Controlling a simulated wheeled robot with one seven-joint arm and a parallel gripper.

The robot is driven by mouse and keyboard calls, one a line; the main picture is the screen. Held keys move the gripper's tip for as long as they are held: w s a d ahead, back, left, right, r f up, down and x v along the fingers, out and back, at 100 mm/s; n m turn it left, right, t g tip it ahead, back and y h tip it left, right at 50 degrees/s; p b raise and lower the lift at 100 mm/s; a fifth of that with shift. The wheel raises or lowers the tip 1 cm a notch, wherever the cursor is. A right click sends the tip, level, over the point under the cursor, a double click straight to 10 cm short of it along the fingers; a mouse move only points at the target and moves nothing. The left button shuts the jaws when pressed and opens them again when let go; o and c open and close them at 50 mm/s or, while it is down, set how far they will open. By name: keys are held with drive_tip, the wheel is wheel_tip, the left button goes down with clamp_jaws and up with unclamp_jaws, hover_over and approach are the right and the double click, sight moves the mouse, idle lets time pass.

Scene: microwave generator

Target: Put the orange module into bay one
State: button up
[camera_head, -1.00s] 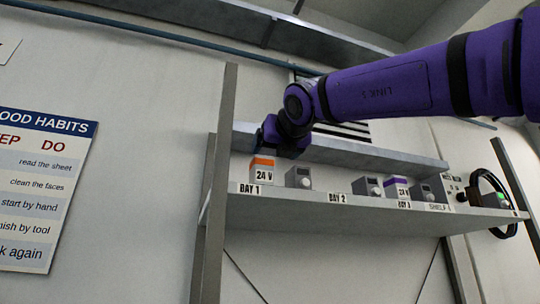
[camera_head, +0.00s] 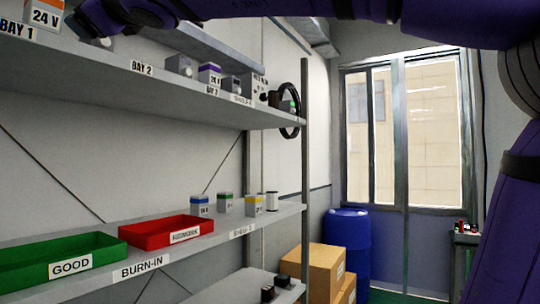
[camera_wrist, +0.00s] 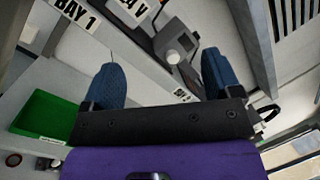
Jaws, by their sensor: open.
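The orange module (camera_head: 45,16), a white box marked 24 V with an orange top, stands upright on the upper shelf (camera_head: 130,88) beside the BAY 1 label (camera_head: 16,29). It is cut by the top edge of the head view. Its white 24 V face also shows at the top of the wrist view (camera_wrist: 131,8), ahead of the fingers. My gripper (camera_wrist: 160,72) is open, with two blue fingers apart and nothing between them. In the head view my gripper (camera_head: 93,20) is just right of the module, apart from it.
A grey module with a knob (camera_wrist: 178,42) stands right of the orange module, in front of my fingers. A purple-topped module (camera_head: 209,72) and other grey units stand further right. Below are a green GOOD bin (camera_head: 90,244) and a red bin (camera_head: 160,228).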

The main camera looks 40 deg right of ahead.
drive_tip(key=s+d+f+n+g+h, duration=0.2)
drive_tip(key=s+d+f+n+g, duration=0.2)
drive_tip(key=f, duration=1.1)
drive_tip(key=s+d+f+n+g+h, duration=0.2)
drive_tip(key=s+d+f+n+g, duration=0.3)
drive_tip(key=s+d+f+n, duration=0.4)
drive_tip(key=s+d+f+n+g+h, duration=0.2)
drive_tip(key=s+d+f+n+g, duration=0.3)
drive_tip(key=f, duration=1.7)
drive_tip(key=s+d+n, duration=0.2)
drive_tip(key=d, duration=0.1)
drive_tip(key=shift+s+f+n, duration=0.25)
drive_tip(key=shift+f+n, duration=0.05)
drive_tip(key=shift+f, duration=0.05)
